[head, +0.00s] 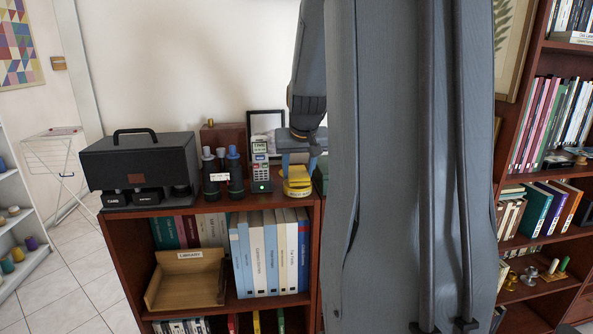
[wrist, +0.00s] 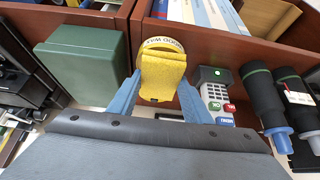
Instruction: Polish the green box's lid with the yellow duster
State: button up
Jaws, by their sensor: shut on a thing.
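The yellow duster (wrist: 163,76) is between the two blue fingers of my gripper (wrist: 160,84) in the wrist view, and my gripper is shut on it. In the head view the duster (head: 297,174) shows below my gripper (head: 298,160), at the bookcase top. A round yellow tin with a pale lettered band (wrist: 162,44) is right by the duster; I cannot tell whether they touch. The green box (wrist: 85,55) has its lid shut and lies left of the duster in the wrist view. In the head view my arm hides most of the green box (head: 320,178).
The handset (head: 261,165) and dark binoculars (head: 222,172) stand left of the duster in the head view. A black case (head: 140,165), a brown box (head: 223,136) and a picture frame (head: 267,122) are also on the bookcase (head: 205,205). My arm hides the right part.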

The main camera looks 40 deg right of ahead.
aim_at(298, 173)
jog(key=shift+f, duration=0.55)
dwell(1.5)
jog(key=shift+r+p, duration=2.65)
jog(key=shift+r, duration=0.95)
jog(key=shift+a, duration=0.1)
